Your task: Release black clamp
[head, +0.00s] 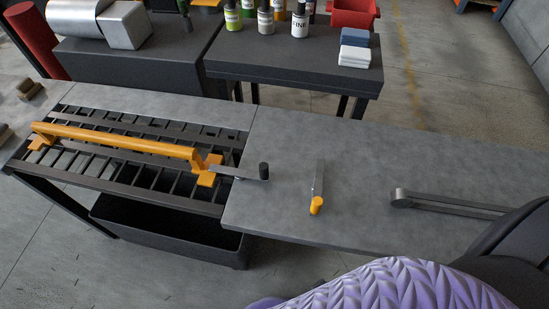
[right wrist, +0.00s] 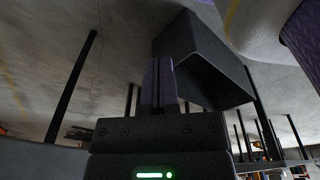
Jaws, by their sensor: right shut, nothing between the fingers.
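The black clamp shows in the head view as a flat grey lever with an upright black knob (head: 264,170) at its right end. Its left end reaches the right foot of an orange bar (head: 118,139) that lies across a slatted dark grate (head: 120,170). A second lever with a yellow knob (head: 316,206) lies on the grey tabletop (head: 285,150), to the right and apart from the bar. My right gripper (right wrist: 159,68) shows only in the right wrist view. Its fingers are together and empty, and no clamp is in that view. My left gripper is not in view.
A black bin (head: 170,235) stands under the grate; a dark open bin (right wrist: 205,60) shows in the right wrist view. A grey slotted arm (head: 450,203) lies on the tabletop's right. A dark back table (head: 300,75) holds bottles, a red bin (head: 353,13) and stacked blocks (head: 354,52).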

